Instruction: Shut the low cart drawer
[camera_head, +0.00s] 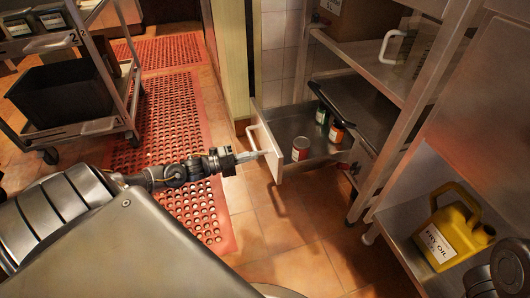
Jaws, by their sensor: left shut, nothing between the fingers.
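The low cart drawer (263,131) stands pulled out from the bottom of the metal shelf unit in the middle of the view. Its pale front panel faces left and has a light handle on it. Inside are a red-and-white can (301,149) near the front and a dark green can (322,113) and an orange-red can (337,131) further back. My left gripper (257,154) is shut and empty, its tips at the lower part of the front panel. I cannot tell whether they touch it.
A yellow fry oil jug (446,232) stands on a low metal shelf at the right. A wheeled cart with a black bin (62,92) is at the upper left. A red perforated mat (172,108) covers the floor. Tiled floor is open below the drawer.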

